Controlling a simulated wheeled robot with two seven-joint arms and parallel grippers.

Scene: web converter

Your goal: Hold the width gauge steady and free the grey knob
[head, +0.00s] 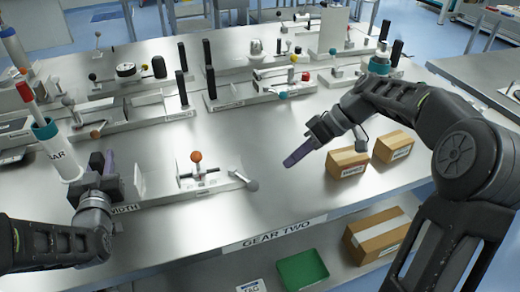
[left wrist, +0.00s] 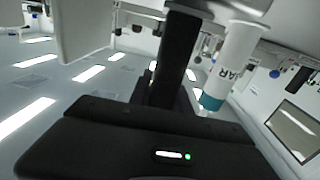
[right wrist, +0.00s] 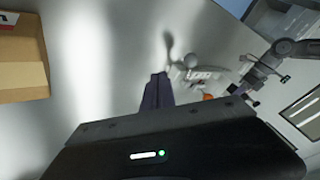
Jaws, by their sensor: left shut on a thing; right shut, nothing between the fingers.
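The width gauge (head: 150,198) is a pale metal fixture at the table's front left, its label partly covered by my left arm. It has an orange ball (head: 196,157) in its middle, also in the right wrist view (right wrist: 207,97). The grey knob (head: 252,185) is at its right end and shows in the right wrist view (right wrist: 190,60). My left gripper (head: 110,162) is shut at the gauge's left end on a black upright post (left wrist: 178,60); the grip itself is mostly hidden. My right gripper (head: 288,163) is shut and empty, above and right of the knob, apart from it.
Two cardboard boxes (head: 347,162) (head: 393,146) are right of my right gripper. More gauges (head: 135,118) line the back. The lower shelf has a green tray (head: 303,270). Bare table lies right of the knob.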

